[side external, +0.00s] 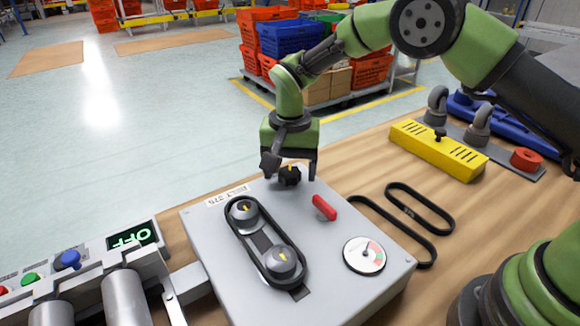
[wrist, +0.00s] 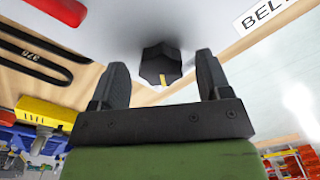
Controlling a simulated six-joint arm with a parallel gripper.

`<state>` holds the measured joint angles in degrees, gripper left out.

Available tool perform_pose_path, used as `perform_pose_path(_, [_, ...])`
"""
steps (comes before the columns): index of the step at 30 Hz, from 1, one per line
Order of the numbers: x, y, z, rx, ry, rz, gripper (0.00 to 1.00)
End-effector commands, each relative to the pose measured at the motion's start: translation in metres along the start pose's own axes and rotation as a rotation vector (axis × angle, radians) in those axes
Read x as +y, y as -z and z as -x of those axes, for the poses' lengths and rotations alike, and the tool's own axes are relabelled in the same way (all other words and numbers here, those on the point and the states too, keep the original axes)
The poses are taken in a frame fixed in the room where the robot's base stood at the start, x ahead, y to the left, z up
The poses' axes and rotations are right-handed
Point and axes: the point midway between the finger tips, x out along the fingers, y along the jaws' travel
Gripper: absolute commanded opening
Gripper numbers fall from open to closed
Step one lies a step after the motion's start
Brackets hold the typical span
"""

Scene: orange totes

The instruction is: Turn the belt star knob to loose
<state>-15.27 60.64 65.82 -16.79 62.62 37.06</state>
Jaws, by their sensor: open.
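The belt star knob (side external: 290,175) is black with a yellow mark and sits near the far edge of the grey belt panel (side external: 335,285). In the wrist view the star knob (wrist: 160,66) shows between and beyond the fingertips, its yellow mark facing my gripper. My gripper (side external: 290,168) is open, with one finger on each side of the knob in the side view. In the wrist view my gripper (wrist: 160,75) shows gaps between both fingers and the knob. A black belt (side external: 233,225) runs around two pulleys on the panel.
A red lever (side external: 324,208) and a round gauge (side external: 364,255) are on the panel close to the knob. Loose black belts (side external: 420,207) and a yellow block (side external: 438,148) lie on the wooden table to the right. A display reading OFF (side external: 133,236) stands at left.

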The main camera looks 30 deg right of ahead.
Motion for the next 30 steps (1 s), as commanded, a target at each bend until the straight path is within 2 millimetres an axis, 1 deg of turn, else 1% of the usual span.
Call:
perform_pose_path(7, [0.0001,-0.0001,-0.0011,0.000,0.000,0.000,0.71])
perform_pose_path(8, [0.0001,-0.0001,-0.0011,0.000,0.000,0.000,0.66])
perform_pose_path(9, [0.0001,0.0000,-0.0010,0.000,0.000,0.000,0.57])
perform_pose_path(11, [0.0001,0.0000,-0.0009,0.000,0.000,0.000,0.43])
perform_pose_path(12, [0.0001,0.0000,-0.0009,0.000,0.000,0.000,0.34])
perform_pose_path(14, [0.0001,0.0000,-0.0008,0.000,0.000,0.000,0.22])
perform_pose_path(23, [0.0001,0.0001,-0.0006,0.000,-0.001,0.029,0.22])
perform_pose_path(30, [-0.0001,0.0006,-0.0005,0.001,-0.002,0.156,0.22])
